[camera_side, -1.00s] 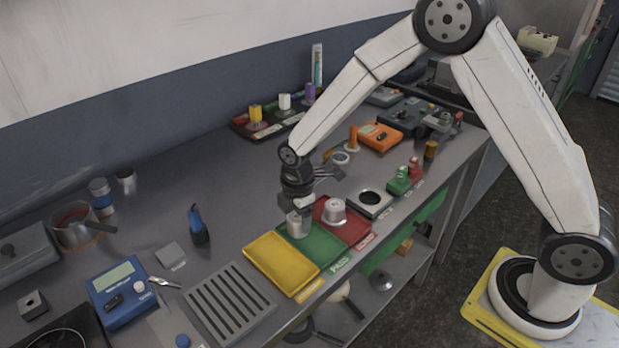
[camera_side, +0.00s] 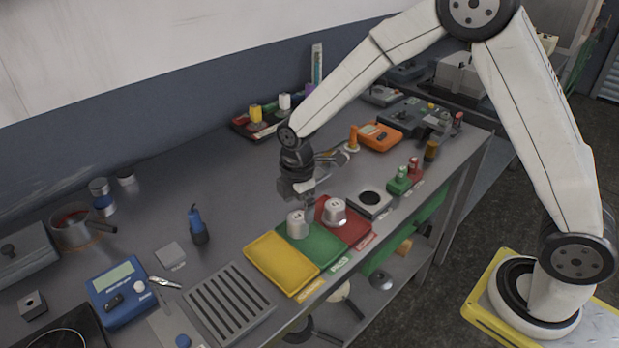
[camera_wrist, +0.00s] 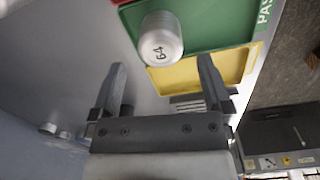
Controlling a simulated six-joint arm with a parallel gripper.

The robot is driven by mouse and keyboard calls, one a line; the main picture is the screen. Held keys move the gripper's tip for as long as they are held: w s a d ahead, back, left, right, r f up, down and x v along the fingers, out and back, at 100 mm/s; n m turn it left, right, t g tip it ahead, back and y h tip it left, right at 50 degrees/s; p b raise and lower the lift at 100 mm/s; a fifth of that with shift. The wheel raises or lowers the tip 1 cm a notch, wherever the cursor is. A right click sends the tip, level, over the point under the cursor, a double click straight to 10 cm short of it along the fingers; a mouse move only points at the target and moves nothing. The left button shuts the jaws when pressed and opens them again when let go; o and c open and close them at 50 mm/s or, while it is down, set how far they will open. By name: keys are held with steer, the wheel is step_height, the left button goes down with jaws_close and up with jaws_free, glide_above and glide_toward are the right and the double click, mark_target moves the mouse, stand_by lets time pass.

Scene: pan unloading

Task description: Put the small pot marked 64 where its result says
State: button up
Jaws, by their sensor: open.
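The small pot marked 64 (camera_wrist: 162,38) is a silvery pot with its number on the top. It stands upright at the back end of the green tray (camera_wrist: 215,25), whose label is partly readable as PASS in the wrist view. In the side view the pot (camera_side: 298,225) is on the same green tray (camera_side: 318,250). My gripper (camera_side: 308,203) is above the pot, open and empty. In the wrist view both fingers of my gripper (camera_wrist: 162,66) show apart, with the pot beyond them and nothing between them.
A second silvery pot (camera_side: 335,211) stands on the red tray (camera_side: 357,233). A yellow tray (camera_side: 280,264) lies left of the green one. A grey slotted rack (camera_side: 229,303) and a blue meter (camera_side: 122,292) are further left. A square plate with a dark round (camera_side: 369,203) lies right.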

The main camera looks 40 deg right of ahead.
mark_target(300, 217)
step_height(300, 217, up, 8)
stand_by(0.4)
steer(key=shift+s, duration=0.15)
stand_by(0.4)
steer(key=s+d+f+m+t, duration=0.1)
steer(key=s+d+m, duration=0.3)
steer(key=s+m, duration=0.3)
steer(key=s+d+f+m+t, duration=0.1)
steer(key=s+d+m, duration=0.3)
steer(key=s+m, duration=0.4)
steer(key=shift+s+d+f+m, duration=0.2)
steer(key=shift+f+m, duration=0.4)
steer(key=shift+f, duration=0.2)
